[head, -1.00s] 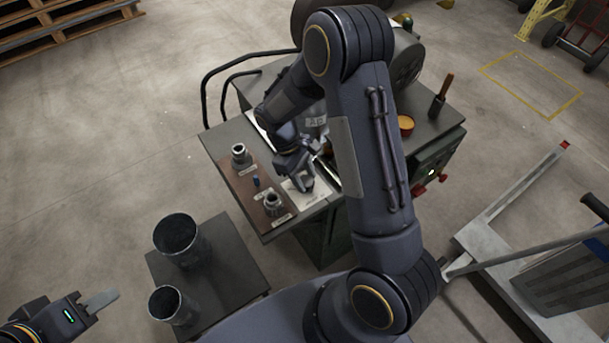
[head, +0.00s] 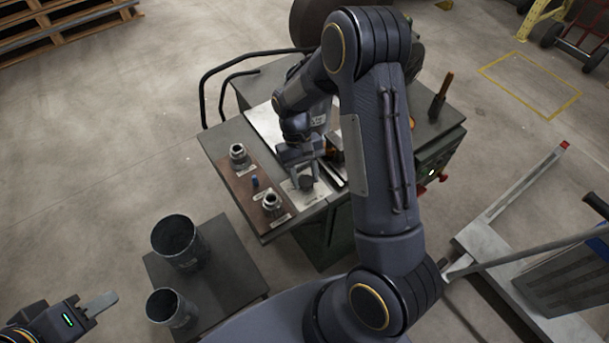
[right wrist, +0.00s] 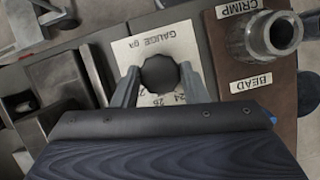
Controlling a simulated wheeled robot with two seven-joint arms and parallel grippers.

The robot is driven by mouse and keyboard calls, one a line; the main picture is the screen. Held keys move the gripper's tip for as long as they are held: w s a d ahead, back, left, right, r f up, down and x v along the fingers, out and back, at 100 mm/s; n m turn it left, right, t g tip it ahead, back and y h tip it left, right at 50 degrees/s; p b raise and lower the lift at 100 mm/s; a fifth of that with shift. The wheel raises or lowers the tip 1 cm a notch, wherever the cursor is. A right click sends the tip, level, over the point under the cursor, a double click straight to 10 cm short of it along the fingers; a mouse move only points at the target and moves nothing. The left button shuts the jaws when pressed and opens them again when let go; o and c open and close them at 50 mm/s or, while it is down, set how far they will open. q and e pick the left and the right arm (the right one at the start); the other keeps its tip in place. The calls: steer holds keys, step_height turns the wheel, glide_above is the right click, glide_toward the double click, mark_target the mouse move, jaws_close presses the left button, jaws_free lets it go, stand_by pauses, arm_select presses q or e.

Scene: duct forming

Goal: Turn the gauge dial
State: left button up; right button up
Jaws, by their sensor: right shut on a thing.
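The gauge dial is a dark, many-sided knob (right wrist: 160,73) on a pale plate (right wrist: 150,45) marked "GAUGE ga" with numbers along its edge. My right gripper (right wrist: 159,82) has a finger on each side of the knob and is shut on it. The numbers near the fingers are partly hidden, and I cannot tell the dial's setting. My left gripper (head: 100,304) is at the lower left, away from the bench; whether its fingers are apart is unclear.
A brown board (head: 256,188) beside the plate carries metal fittings with CRIMP and BEAD labels and a small blue peg (head: 255,182). Two dark cylinders (head: 177,242) stand on a low table (head: 235,262). A pallet jack (head: 520,270) stands at right.

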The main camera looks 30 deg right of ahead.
steer(key=shift+m, duration=0.5)
steer(key=o, duration=1)
steer(key=shift+c, duration=0.2)
steer(key=shift+r, duration=0.1)
steer(key=v, duration=0.7)
steer(key=shift+d+r, duration=0.2)
steer(key=shift+r, duration=0.15)
steer(key=shift+w, duration=0.15)
